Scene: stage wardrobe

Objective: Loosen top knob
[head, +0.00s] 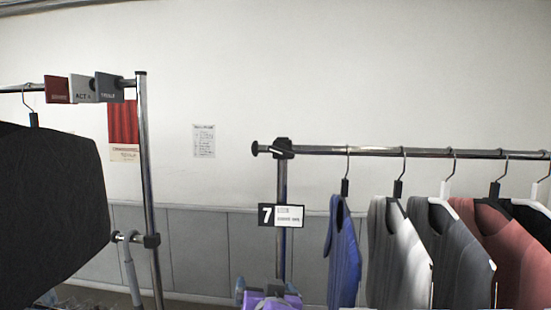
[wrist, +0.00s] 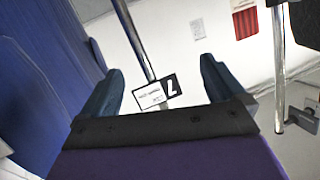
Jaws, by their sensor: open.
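A black clamp fitting (head: 283,148) sits at the top left corner of the right clothes rack, where the post meets the rail. It seems to bear the top knob, too small to make out clearly. My gripper (head: 268,289) is at the bottom of the head view, well below this fitting and in front of the post. In the wrist view my gripper (wrist: 158,84) has its two dark blue fingers wide apart with nothing held. The post and the number 7 sign (wrist: 157,93) show beyond and between the fingers. I cannot make out the knob there.
Several garments hang right of the post, the blue one (head: 343,255) nearest; blue cloth (wrist: 45,65) also fills the wrist view's left side. Another rack post (head: 149,190) and a large black shape (head: 50,200) stand left.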

